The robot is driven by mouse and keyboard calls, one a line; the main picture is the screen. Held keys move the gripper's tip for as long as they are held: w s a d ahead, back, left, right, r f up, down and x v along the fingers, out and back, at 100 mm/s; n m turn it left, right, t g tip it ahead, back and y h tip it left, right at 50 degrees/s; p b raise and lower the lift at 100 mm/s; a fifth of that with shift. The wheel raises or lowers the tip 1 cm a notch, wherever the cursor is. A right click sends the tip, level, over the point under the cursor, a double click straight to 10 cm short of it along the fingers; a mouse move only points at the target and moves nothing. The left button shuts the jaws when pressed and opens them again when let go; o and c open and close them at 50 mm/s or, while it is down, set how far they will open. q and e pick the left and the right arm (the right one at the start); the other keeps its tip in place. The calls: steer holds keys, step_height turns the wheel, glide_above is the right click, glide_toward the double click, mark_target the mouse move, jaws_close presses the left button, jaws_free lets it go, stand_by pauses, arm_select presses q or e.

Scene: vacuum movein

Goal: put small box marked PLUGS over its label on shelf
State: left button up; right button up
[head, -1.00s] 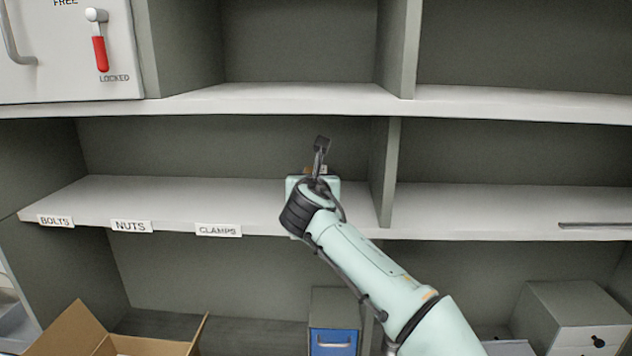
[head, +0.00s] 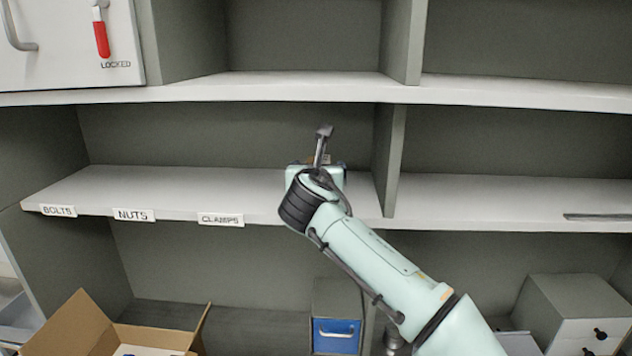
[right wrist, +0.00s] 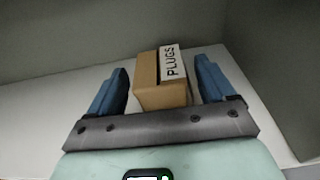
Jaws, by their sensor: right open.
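The small brown box marked PLUGS (right wrist: 160,88) stands on the shelf in the right wrist view, its white label facing up and toward the camera. My right gripper (right wrist: 164,88) is open, with one blue finger on each side of the box and gaps between. In the head view my right gripper (head: 322,150) is over the middle shelf board (head: 260,190), just left of the upright divider, and my arm hides most of the box. The shelf's PLUGS label is not seen; my arm covers the edge there. My left gripper is not in view.
The shelf edge carries labels BOLTS (head: 58,210), NUTS (head: 134,215) and CLAMPS (head: 220,219). A divider (head: 391,155) stands close right of my gripper. An open carton (head: 75,325) and a blue-fronted drawer box (head: 336,336) are below. The shelf left of my gripper is empty.

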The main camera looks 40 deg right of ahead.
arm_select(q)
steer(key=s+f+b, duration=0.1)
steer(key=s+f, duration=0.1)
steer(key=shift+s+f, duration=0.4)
arm_select(e)
steer(key=v, duration=1)
steer(key=shift+d, duration=0.2)
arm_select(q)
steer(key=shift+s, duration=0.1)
arm_select(e)
steer(key=shift+f, duration=0.2)
